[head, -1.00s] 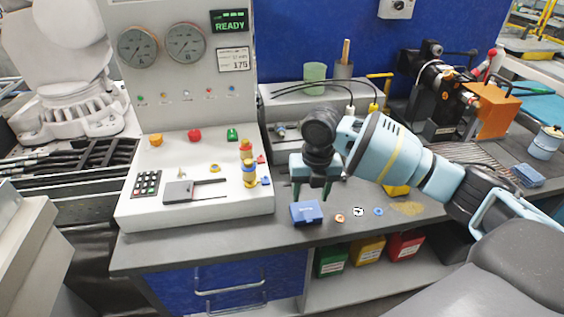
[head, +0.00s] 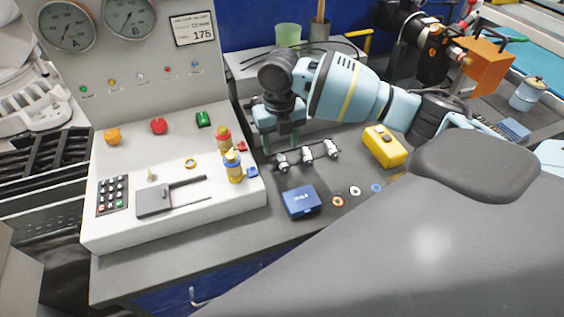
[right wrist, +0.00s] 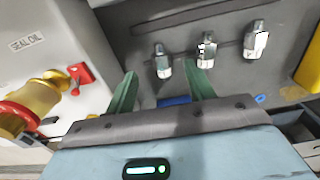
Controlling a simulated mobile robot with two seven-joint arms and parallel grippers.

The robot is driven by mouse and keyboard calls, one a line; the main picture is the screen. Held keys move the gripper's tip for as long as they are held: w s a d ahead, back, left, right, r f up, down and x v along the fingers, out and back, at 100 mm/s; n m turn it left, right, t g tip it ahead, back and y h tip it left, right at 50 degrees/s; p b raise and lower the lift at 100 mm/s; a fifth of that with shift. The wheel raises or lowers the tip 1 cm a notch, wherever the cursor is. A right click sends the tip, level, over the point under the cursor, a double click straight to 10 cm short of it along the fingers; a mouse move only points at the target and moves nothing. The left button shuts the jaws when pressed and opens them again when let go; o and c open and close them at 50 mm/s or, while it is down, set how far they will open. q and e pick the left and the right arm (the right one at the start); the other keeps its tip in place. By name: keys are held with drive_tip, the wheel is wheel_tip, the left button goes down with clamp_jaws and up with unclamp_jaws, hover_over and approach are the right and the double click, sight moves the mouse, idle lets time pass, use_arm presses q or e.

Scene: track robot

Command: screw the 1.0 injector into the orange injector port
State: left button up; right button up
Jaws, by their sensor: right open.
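I cannot read which is marked 1.0. My right gripper (head: 281,146) is open and empty, pointing down near the left injector. In the right wrist view its green fingers (right wrist: 160,70) stand apart, with the left injector showing between their tips. I cannot make out an orange injector port for certain. My left gripper is not in view.
A console (head: 110,228) with a red-and-yellow valve (head: 233,165) stands close left of the gripper. A blue box (head: 301,201), several small rings and a yellow case (head: 384,147) lie on the bench. An orange block (head: 486,66) adjoins a black machine at the back right.

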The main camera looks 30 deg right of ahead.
sight(281, 157)
drive_tip(key=shift+s+d+f, duration=0.1)
drive_tip(key=shift+s+f, duration=0.05)
drive_tip(key=shift+f, duration=2.45)
drive_tip(key=shift+c, duration=0.2)
drive_tip(key=c, duration=1)
drive_tip(key=shift+r, duration=0.15)
drive_tip(key=shift+r, duration=0.45)
wheel_tip(281, 157, up, 2)
drive_tip(key=shift+r, duration=0.15)
drive_tip(key=s+d, duration=0.2)
drive_tip(key=s, duration=0.2)
drive_tip(key=s+d+r, duration=0.1)
drive_tip(key=s+d, duration=0.2)
drive_tip(key=s, duration=0.2)
drive_tip(key=s+d, duration=0.3)
drive_tip(key=s, duration=0.1)
drive_tip(key=shift+s+d+r, duration=0.1)
drive_tip(key=shift+s+r, duration=0.2)
drive_tip(key=shift+s, duration=0.05)
